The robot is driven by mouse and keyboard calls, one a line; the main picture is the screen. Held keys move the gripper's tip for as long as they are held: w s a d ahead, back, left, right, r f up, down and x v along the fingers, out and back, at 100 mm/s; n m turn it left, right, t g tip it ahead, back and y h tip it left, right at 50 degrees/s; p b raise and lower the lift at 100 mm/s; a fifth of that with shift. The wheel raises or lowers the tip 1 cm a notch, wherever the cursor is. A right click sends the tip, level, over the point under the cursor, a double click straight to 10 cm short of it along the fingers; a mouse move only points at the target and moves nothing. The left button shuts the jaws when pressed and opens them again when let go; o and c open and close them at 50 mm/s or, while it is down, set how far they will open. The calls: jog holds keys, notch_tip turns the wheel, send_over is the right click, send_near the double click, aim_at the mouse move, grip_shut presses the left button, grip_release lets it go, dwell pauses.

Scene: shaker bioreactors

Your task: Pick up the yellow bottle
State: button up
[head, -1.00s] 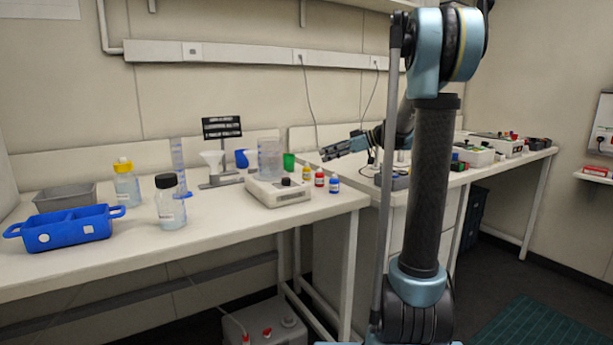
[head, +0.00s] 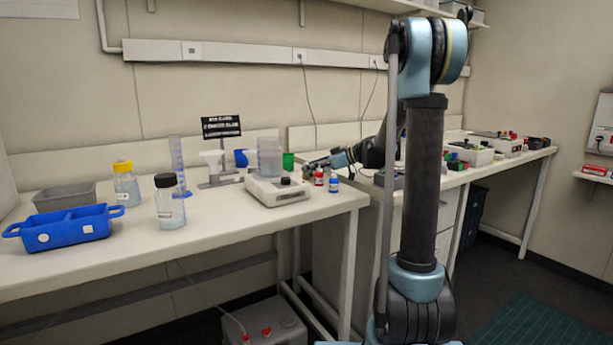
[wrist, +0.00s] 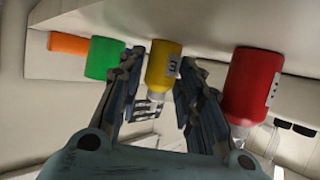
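The yellow bottle (wrist: 163,62) shows in the wrist view between the two fingers of my gripper (wrist: 160,66). The fingers are spread, with a gap on the left and the right finger close to the bottle's side; I cannot tell if it touches. In the head view my gripper (head: 316,163) is low over the bench's right end and hides most of the yellow bottle. The red bottle (wrist: 254,85) stands to the right of the yellow one in the wrist view, just outside the right finger. It also shows in the head view (head: 319,178).
A green object (wrist: 103,58) and an orange one (wrist: 71,43) lie left of my fingers in the wrist view. A blue bottle (head: 334,186) stands beside the red one. A white device with a beaker (head: 277,190) is close on the left.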

jog(key=shift+w+a+f, duration=0.1)
jog(key=shift+a+f, duration=0.1)
jog(key=shift+a, duration=0.2)
jog(key=c, duration=0.6)
jog(key=shift+r, duration=0.1)
